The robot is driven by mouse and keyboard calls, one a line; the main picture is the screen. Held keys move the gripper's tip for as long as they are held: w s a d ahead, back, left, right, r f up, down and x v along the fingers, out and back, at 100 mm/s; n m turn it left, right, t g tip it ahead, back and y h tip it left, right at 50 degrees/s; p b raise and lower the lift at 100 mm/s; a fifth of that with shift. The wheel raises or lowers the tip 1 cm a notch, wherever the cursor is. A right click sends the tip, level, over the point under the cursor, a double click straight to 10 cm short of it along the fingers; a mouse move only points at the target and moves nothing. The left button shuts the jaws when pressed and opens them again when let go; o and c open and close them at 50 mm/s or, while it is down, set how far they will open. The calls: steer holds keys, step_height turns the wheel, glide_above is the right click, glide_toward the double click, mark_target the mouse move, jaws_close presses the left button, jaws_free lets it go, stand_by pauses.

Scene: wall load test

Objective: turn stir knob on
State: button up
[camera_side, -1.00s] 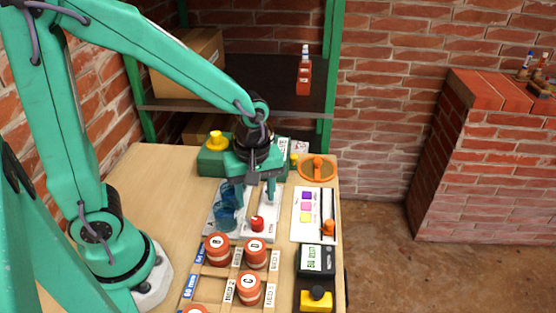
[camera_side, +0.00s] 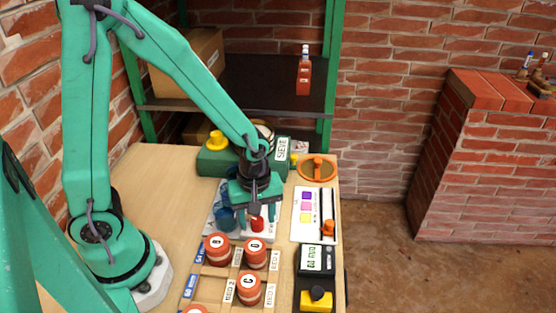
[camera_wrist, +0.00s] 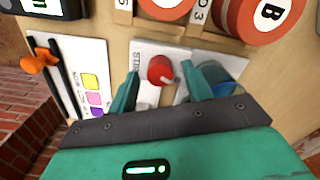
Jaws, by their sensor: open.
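The stir knob is a red round knob (camera_wrist: 161,70) with a pale pointer, on a white panel (camera_wrist: 146,52) marked with "STIR" lettering. In the side view the red knob (camera_side: 257,223) shows just below my gripper (camera_side: 256,212). In the wrist view my gripper (camera_wrist: 157,88) is open, with one teal finger on each side of the knob and a gap to each. I cannot tell whether the fingertips are down at the knob's height. A blue clear beaker (camera_wrist: 213,80) stands beside the knob, close to the right finger in the wrist view.
Orange lettered jars (camera_side: 249,288) stand in a wooden rack in front. A white card with coloured squares and an orange slider (camera_side: 328,228) lies to the right. A green sieve box (camera_side: 215,160) stands behind. Bare table (camera_side: 160,185) lies to the left.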

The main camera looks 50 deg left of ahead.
steer(key=c, duration=1)
steer(key=shift+m, duration=0.4)
steer(key=m, duration=1.2)
steer(key=shift+m, duration=0.4)
steer(key=o, duration=1)
